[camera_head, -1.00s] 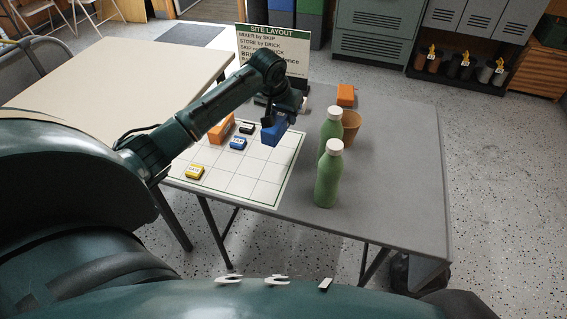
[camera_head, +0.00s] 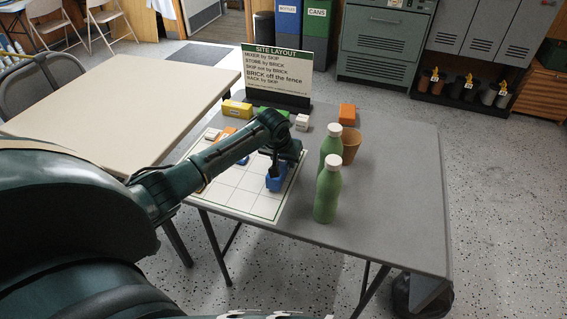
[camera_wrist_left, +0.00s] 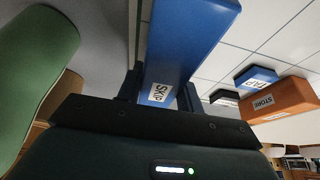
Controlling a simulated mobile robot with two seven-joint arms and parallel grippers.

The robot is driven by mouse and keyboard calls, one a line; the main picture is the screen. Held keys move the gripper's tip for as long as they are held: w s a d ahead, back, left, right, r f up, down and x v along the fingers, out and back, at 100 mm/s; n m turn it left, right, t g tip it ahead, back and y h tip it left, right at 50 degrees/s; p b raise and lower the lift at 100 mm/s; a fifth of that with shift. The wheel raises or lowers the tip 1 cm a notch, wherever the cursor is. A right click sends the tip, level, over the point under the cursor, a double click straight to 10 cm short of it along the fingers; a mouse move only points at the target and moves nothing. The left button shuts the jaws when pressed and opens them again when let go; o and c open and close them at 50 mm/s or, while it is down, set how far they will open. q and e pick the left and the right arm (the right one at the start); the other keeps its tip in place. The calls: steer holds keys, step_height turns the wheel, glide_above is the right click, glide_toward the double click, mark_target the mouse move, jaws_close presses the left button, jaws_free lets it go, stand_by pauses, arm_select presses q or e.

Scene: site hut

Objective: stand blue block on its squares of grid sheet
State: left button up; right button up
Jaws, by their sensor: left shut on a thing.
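My left gripper (camera_head: 276,168) is shut on the blue block (camera_head: 277,184), over the near right part of the white grid sheet (camera_head: 240,198). In the left wrist view, the blue block (camera_wrist_left: 190,38) reads "SKIP" and sits between the fingers (camera_wrist_left: 158,92). I cannot tell whether its lower end touches the sheet. In the left wrist view an orange block (camera_wrist_left: 280,101) marked "STORE", a small blue block (camera_wrist_left: 256,78) marked "TAP" and a dark-sided block (camera_wrist_left: 224,97) are on the sheet. My arm hides part of the sheet. My right gripper is not in view.
Two green bottles (camera_head: 327,190) with white caps and a tan cup (camera_head: 351,144) stand right of the sheet. A "SITE LAYOUT" sign (camera_head: 277,72) stands behind. Yellow (camera_head: 237,108), pale (camera_head: 302,122) and orange (camera_head: 347,113) blocks lie at the back. The table's right side (camera_head: 405,195) is clear.

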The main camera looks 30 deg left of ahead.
arm_select(q)
steer(key=shift+f, duration=0.5)
steer(key=shift+f, duration=0.15)
steer(key=o, duration=1.1)
steer(key=shift+s+r, duration=0.1)
steer(key=shift+r, duration=0.4)
steer(key=p+v, duration=0.1)
steer(key=v, duration=0.9)
steer(key=shift+s+r+p, duration=0.15)
steer(key=shift+p, duration=0.2)
steer(key=shift+s+d+r, duration=0.15)
steer(key=shift+s+r, duration=0.05)
steer(key=shift+r, duration=0.2)
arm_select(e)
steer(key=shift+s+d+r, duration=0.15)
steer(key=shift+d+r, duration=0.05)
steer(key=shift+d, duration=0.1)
